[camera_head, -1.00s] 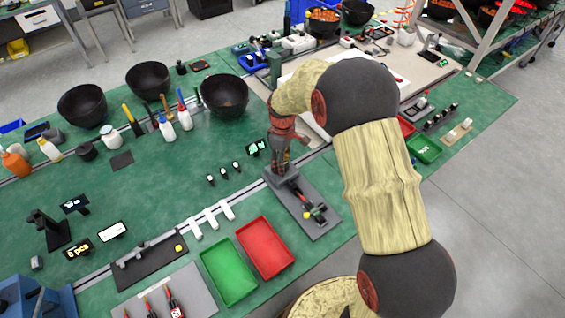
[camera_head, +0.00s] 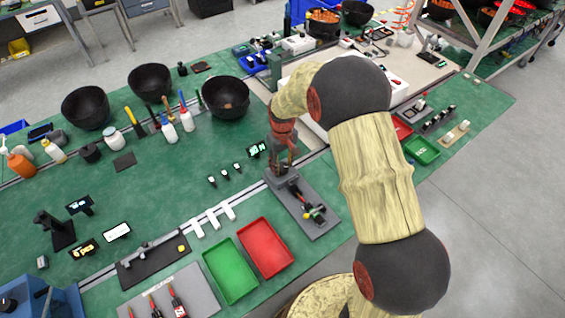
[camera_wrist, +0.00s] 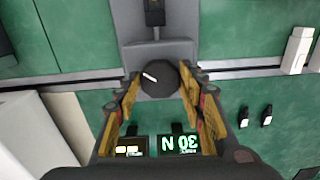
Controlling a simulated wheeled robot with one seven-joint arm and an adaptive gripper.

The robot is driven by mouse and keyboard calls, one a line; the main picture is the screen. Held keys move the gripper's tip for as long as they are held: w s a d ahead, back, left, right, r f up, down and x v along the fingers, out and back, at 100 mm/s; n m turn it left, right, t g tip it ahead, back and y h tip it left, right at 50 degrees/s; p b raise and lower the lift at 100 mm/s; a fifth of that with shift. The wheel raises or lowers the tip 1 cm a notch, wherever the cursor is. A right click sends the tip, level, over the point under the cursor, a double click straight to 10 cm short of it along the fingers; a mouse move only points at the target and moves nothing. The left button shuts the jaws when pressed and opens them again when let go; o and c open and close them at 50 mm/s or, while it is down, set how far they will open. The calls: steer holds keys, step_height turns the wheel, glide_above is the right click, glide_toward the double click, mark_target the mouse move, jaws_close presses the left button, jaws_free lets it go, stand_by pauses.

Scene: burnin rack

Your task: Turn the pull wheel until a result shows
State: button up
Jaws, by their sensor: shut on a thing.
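The pull wheel (camera_wrist: 158,80) is a dark round knob with a white pointer mark, seen in the wrist view at the near end of a grey pull fixture. The mark points to the upper left. My gripper (camera_wrist: 161,84) has its fingers on both sides of the wheel and is shut on it. In the head view my gripper (camera_head: 281,168) is down at the far end of the fixture (camera_head: 318,222) and hides the wheel. A display (camera_wrist: 179,145) shows green "30 N", upside down in the wrist view. A smaller lit display (camera_wrist: 131,147) beside it is hard to read.
A red tray (camera_head: 265,248) and a green tray (camera_head: 230,270) lie left of the fixture. Black bowls (camera_head: 225,98) and bottles stand farther back.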

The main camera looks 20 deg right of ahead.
mark_target(282, 167)
steer(key=m+p, duration=0.1)
steer(key=m, duration=0.3)
steer(key=shift+r+m, duration=0.1)
steer(key=shift+m, duration=0.2)
steer(key=m+p, duration=0.1)
steer(key=m, duration=0.3)
steer(key=shift+w+a, duration=0.1)
steer(key=shift+m, duration=0.3)
steer(key=o, duration=1.1)
steer(key=shift+o, duration=0.4)
step_height(282, 167, up, 12)
